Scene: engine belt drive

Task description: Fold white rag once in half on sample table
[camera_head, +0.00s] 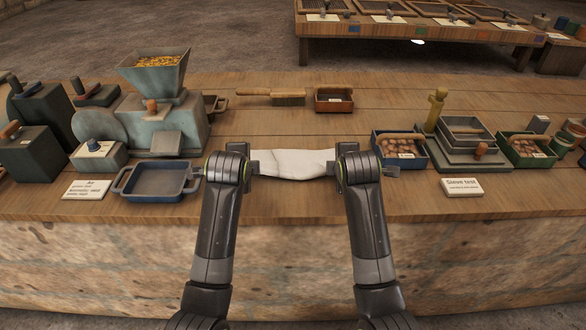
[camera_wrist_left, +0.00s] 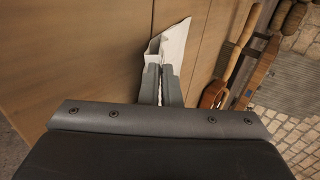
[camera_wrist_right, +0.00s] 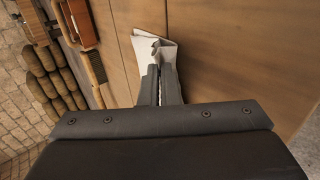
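The white rag (camera_head: 292,164) is at the front middle of the wooden sample table, stretched between my two grippers. My left gripper (camera_head: 254,166) is at its left end and my right gripper (camera_head: 335,168) at its right end. In the left wrist view the fingers are close together with white cloth (camera_wrist_left: 176,42) between and beyond them. In the right wrist view the fingers are also closed on the cloth (camera_wrist_right: 148,45), which shows a bent-over edge. Whether the rag's underside touches the table is hard to tell.
A blue tray (camera_head: 157,182) stands left of my left gripper, with a hopper mill (camera_head: 160,110) behind. A blue box of brown pieces (camera_head: 401,152) and a "Sieve test" card (camera_head: 462,188) are to the right. A brush (camera_head: 285,98) and small red tray (camera_head: 333,100) lie behind the rag.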

